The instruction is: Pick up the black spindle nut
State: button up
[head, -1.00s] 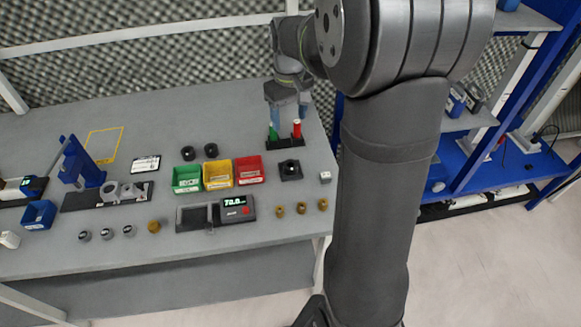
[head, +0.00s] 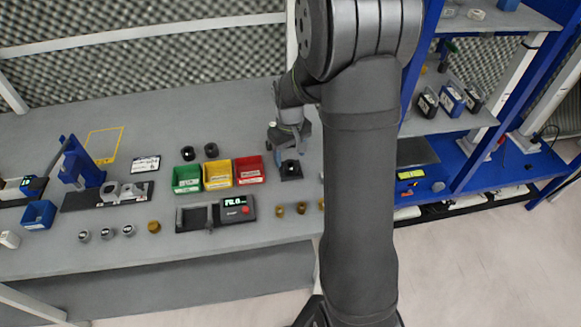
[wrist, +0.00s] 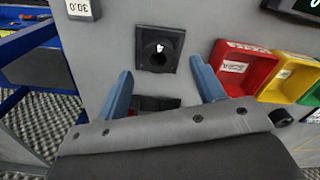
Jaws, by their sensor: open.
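A black square block (head: 291,170) with a round opening or ring on top sits on the grey table right of the red bin. In the wrist view this block (wrist: 140,42) lies just beyond my fingertips, with a small bright spot inside the ring. Two black ring-shaped parts, a left one (head: 188,153) and a right one (head: 211,150), stand behind the bins. I cannot tell for sure which black part is the spindle nut. My gripper (head: 286,155) is open and empty above the square block; its two blue fingers (wrist: 160,73) are spread in the wrist view.
Green (head: 187,179), yellow (head: 218,174) and red (head: 249,170) bins stand left of the block. A scale with a display (head: 237,209) and several brass parts (head: 279,210) lie in front. A blue shelf unit (head: 470,150) stands at the right.

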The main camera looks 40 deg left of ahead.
aim_at(291, 161)
jog(key=shift+w+f, duration=0.1)
jog(key=shift+f, duration=1.75)
jog(key=c, duration=1.1)
jog(key=shift+o, duration=0.2)
jog(key=shift+r, duration=0.1)
notch_tip(291, 161, up, 4)
jog(key=shift+f, duration=0.1)
jog(key=w+d+r, duration=0.2)
jog(key=d+r, duration=0.5)
jog(key=d, duration=0.4)
jog(key=shift+w+d, duration=0.2)
jog(key=shift+w, duration=0.2)
